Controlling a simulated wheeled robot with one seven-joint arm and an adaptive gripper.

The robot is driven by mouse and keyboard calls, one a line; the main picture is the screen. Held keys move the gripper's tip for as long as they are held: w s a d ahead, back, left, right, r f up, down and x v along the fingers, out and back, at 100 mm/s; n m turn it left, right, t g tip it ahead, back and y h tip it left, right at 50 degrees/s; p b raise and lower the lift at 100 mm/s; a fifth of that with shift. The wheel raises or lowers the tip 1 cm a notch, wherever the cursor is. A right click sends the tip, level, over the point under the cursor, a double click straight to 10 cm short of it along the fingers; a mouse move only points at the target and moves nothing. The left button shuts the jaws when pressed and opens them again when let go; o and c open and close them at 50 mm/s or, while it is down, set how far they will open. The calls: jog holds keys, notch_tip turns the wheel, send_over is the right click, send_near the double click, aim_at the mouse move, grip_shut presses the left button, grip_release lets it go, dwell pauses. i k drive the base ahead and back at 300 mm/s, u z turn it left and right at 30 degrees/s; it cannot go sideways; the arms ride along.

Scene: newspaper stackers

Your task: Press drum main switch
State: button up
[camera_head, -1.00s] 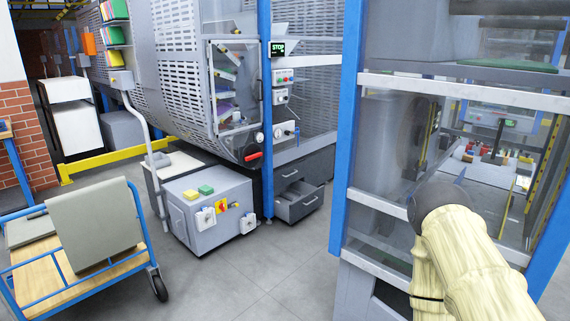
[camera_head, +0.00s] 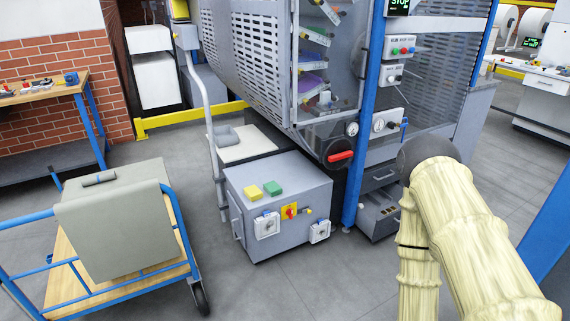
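The large grey perforated drum machine (camera_head: 248,60) stands at the back centre. In front of it sits a grey control cabinet (camera_head: 296,227). On the cabinet's front is a red rotary switch on a yellow plate (camera_head: 290,211), between white socket-like fittings. A yellow button (camera_head: 253,192) and a green button (camera_head: 273,188) sit on its top. No readable label shows which one is the drum main switch. My sleeved arm is at the lower right, apart from the cabinet in the picture. My gripper's fingers are not visible.
A blue-framed cart (camera_head: 165,269) with a grey sheet stands at the left front. A red handle (camera_head: 340,156) and a panel with small buttons (camera_head: 402,48) are on the machine. A blue post (camera_head: 370,130) stands right of the cabinet. Grey floor (camera_head: 300,290) is open in front.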

aim_at(290, 212)
jog(key=u, duration=0.05)
jog(key=i, duration=0.15)
jog(key=k, duration=0.7)
jog(key=u, duration=0.35)
jog(key=i, duration=1.75)
jog(key=z, duration=0.55)
